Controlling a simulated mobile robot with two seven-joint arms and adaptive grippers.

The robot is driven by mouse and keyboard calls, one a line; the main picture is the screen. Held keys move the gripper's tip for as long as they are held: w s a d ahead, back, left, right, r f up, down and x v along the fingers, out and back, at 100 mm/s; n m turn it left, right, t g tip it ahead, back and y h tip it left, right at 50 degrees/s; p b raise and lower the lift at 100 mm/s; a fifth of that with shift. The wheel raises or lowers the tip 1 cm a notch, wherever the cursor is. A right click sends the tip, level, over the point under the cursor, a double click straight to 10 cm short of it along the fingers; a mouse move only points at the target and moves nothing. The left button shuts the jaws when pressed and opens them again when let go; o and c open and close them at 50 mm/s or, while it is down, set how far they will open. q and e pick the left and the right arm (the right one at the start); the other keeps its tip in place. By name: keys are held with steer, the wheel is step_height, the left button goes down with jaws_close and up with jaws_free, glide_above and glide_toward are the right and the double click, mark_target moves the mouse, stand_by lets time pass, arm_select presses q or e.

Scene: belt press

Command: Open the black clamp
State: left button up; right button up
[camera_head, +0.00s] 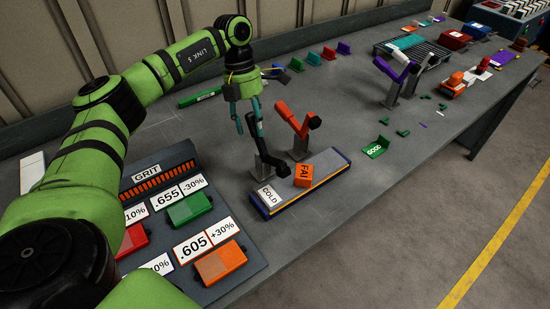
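The black clamp (267,161) stands on the grey bench, just left of the orange clamp (297,128). Its dark lever rises toward my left gripper (250,128), and its lower end is by the blue-edged plate. My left gripper points down at the lever from above. Its teal-tipped fingers look apart, with the upper part of the lever between or just behind them. I cannot tell whether a finger touches it. My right gripper is not in view.
The plate (325,166) bears a "COLD" label and an orange "FAI" block (304,175). A "GRIT" tray (239,274) with coloured blocks lies at front left. A green bracket (376,147) and purple and white clamps (398,73) stand to the right. The bench edge borders the floor.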

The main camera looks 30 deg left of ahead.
arm_select(q)
steer(key=shift+w+a+f+b, duration=0.25)
steer(key=shift+w+a+f, duration=0.2)
steer(key=shift+a+f, duration=0.35)
steer(key=shift+w+a+f+b, duration=0.2)
steer(key=shift+w+a+f, duration=0.3)
steer(key=shift+a, duration=0.35)
steer(key=shift+s, duration=0.15)
steer(key=p+v, duration=0.5)
steer(key=v, duration=0.2)
steer(key=shift+p, duration=0.4)
stand_by(0.4)
